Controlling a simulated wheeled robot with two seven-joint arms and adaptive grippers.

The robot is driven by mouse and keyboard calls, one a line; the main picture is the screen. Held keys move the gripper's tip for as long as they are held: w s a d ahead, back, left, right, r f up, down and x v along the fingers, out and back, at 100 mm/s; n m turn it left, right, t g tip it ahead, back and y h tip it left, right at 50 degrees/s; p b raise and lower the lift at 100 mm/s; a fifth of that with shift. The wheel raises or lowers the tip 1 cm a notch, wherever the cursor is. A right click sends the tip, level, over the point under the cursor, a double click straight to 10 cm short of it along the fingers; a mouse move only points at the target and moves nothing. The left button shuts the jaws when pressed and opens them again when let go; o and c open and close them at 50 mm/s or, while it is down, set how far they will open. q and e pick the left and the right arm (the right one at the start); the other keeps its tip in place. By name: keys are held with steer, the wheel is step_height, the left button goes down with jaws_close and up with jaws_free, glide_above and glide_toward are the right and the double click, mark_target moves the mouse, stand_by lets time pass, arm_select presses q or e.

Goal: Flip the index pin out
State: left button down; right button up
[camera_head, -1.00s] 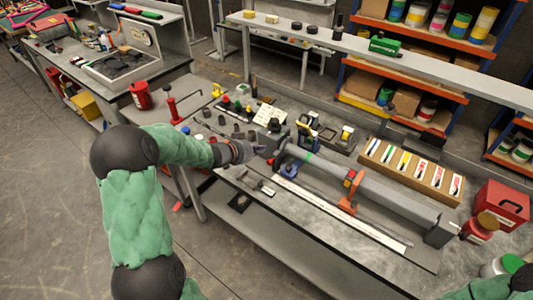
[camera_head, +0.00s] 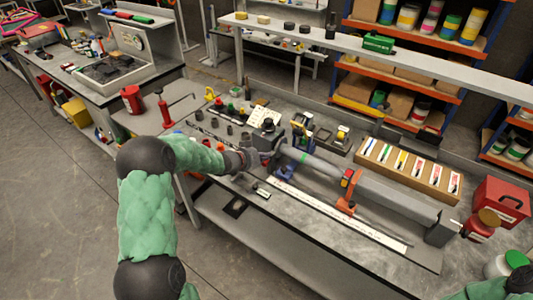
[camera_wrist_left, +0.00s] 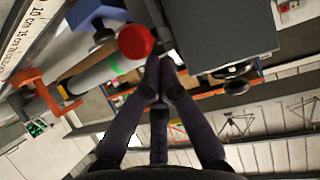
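A grey block (camera_wrist_left: 215,30) and a long tube with a green band show in the left wrist view. In the head view the fixture's grey block (camera_head: 268,138) is at the tube's left end. A round red knob (camera_wrist_left: 136,41) sits beside the block; I cannot tell for sure that it is the index pin's handle. My left gripper (camera_wrist_left: 157,66) has its fingers together, with the tips right by the red knob; contact is unclear. In the head view the left gripper (camera_head: 252,160) is at the block's near side and hides part of it. My right gripper is out of view.
An orange clamp (camera_head: 347,190) supports the tube, with a white scale strip (camera_head: 340,216) in front. A cardboard tray (camera_head: 408,168) lies behind. A red-handled tool (camera_head: 163,110) stands left of the small parts. A black dark-knobbed screw (camera_wrist_left: 238,86) is near the fingers.

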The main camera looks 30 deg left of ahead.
arm_select(q)
steer(key=shift+s, duration=0.15)
steer(key=shift+s+a+p, duration=0.1)
steer(key=shift+s+p, duration=0.55)
steer(key=shift+s, duration=0.4)
steer(key=shift+f, duration=0.1)
